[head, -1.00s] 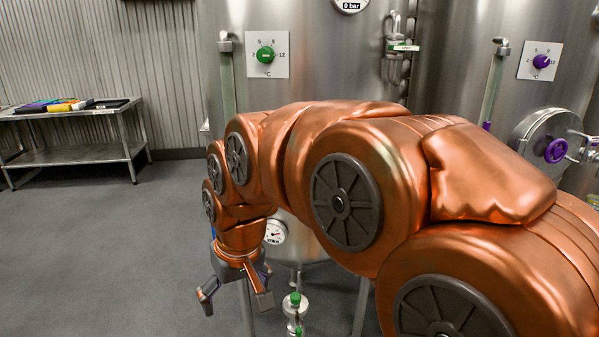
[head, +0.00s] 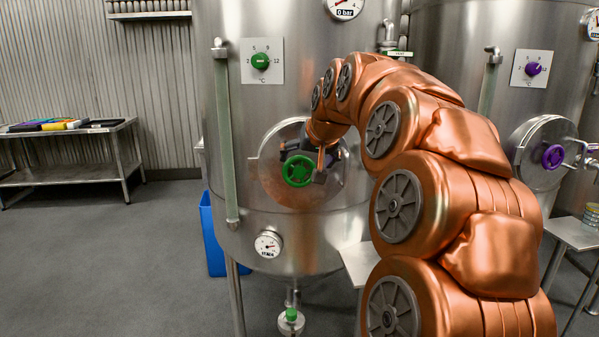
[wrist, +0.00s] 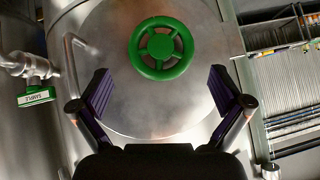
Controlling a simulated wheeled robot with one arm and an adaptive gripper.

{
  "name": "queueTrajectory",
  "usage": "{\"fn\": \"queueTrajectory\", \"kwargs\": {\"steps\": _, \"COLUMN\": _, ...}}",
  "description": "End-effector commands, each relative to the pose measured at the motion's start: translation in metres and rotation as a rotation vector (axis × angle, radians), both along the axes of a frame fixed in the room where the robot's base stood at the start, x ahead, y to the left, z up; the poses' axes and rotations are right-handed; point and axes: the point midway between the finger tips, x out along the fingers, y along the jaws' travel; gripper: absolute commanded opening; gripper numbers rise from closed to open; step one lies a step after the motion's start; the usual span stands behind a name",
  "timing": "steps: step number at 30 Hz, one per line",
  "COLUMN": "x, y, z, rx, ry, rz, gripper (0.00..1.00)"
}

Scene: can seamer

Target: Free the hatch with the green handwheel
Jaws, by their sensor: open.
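The green handwheel (head: 299,171) sits on the round steel hatch (head: 270,190) at the front of the middle tank. In the wrist view the handwheel (wrist: 161,48) is at the upper middle, in front of the hatch (wrist: 140,110). My gripper (head: 307,160) is raised at the hatch in the head view, close to the wheel. In the wrist view my gripper (wrist: 162,92) is open and empty, its two fingers apart below the wheel to either side. The handwheel looks clear of the fingers. My arm covers the hatch's right part in the head view.
A green dial (head: 260,61) is above the hatch. A purple handwheel (head: 553,156) is on the tank to the right. A blue bin (head: 212,235) stands behind the tank at left.

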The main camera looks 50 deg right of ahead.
Motion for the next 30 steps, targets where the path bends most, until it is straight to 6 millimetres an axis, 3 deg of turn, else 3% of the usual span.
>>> {"fn": "queueTrajectory", "kwargs": {"steps": 13, "x": 0.038, "y": -0.018, "z": -0.041, "rx": 0.002, "ry": 0.003, "rz": 0.002, "gripper": 1.0}}
{"fn": "queueTrajectory", "kwargs": {"steps": 23, "x": 0.042, "y": -0.02, "z": -0.045, "rx": 0.0, "ry": 0.0, "rz": 0.001, "gripper": 1.0}}
{"fn": "queueTrajectory", "kwargs": {"steps": 30, "x": 0.042, "y": -0.02, "z": -0.045, "rx": 0.0, "ry": 0.001, "rz": 0.002, "gripper": 0.75}}
